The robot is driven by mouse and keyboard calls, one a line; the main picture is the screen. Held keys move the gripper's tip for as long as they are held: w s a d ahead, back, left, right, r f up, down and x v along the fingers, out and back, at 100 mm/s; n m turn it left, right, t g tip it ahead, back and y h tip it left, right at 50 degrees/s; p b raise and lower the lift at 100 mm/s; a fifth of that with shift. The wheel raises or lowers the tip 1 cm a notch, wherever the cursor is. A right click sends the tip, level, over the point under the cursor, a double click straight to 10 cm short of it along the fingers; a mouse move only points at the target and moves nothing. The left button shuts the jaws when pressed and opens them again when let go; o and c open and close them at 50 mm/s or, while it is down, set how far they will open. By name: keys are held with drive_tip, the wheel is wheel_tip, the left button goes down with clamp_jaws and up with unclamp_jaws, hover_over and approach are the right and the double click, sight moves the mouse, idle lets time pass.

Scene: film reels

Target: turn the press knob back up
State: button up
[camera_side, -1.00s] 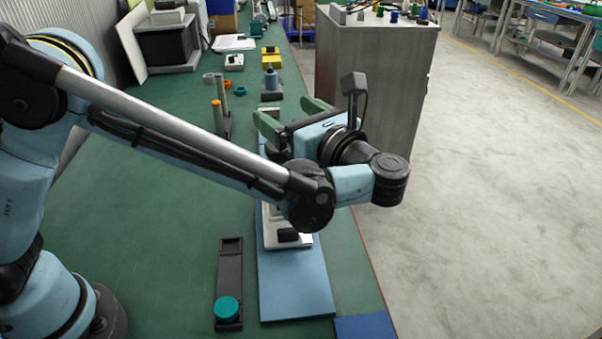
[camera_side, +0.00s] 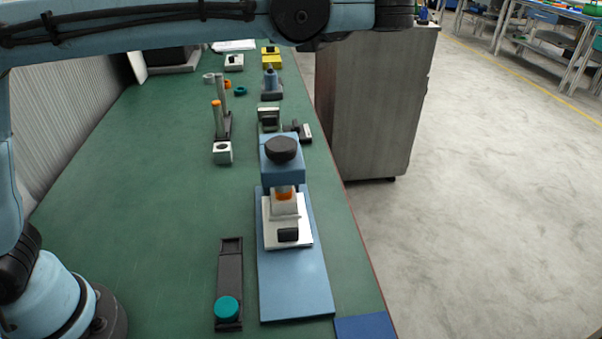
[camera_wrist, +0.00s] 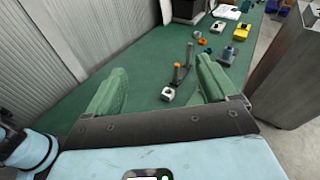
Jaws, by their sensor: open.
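The press (camera_side: 282,165) stands on a long blue base plate (camera_side: 296,284) on the green bench in the side view. Its black round press knob (camera_side: 281,149) sits on top of the blue press head. Below the head, a light block with an orange part (camera_side: 284,193) stands on a white plate (camera_side: 273,235). My gripper (camera_wrist: 155,88) shows in the wrist view with its two green fingers wide apart and nothing between them. The gripper is out of frame in the side view, where my arm crosses the top edge. The press does not show clearly in the wrist view.
A dark slide with a teal round cap (camera_side: 227,308) lies left of the base plate. A post stand with an orange ring (camera_side: 217,104) and a small white block (camera_side: 222,153) stand further back. A grey cabinet (camera_side: 372,105) is beyond the bench's right edge.

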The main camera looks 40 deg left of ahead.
drive_tip(key=s+a+f+n+g+h, duration=0.3)
drive_tip(key=f+n+g+h, duration=0.1)
drive_tip(key=f+n+h, duration=0.4)
drive_tip(key=s+a+f+n+g+h, duration=0.3)
drive_tip(key=f+n+h, duration=0.3)
drive_tip(key=n, duration=0.3)
drive_tip(key=w+a+r+n+t+h, duration=0.15)
drive_tip(key=r+n+t+h, duration=0.35)
drive_tip(key=r+n+h, duration=0.55)
drive_tip(key=w+a+r+n+t+h, duration=0.1)
drive_tip(key=a+r+n+t+h, duration=0.2)
drive_tip(key=r+n+t+h, duration=0.75)
drive_tip(key=n+g+y, duration=0.3)
drive_tip(key=g, duration=0.2)
approach(296, 146)
drive_tip(key=x, duration=0.7)
drive_tip(key=shift+w+d+f, duration=0.1)
drive_tip(key=shift+w+d, duration=0.05)
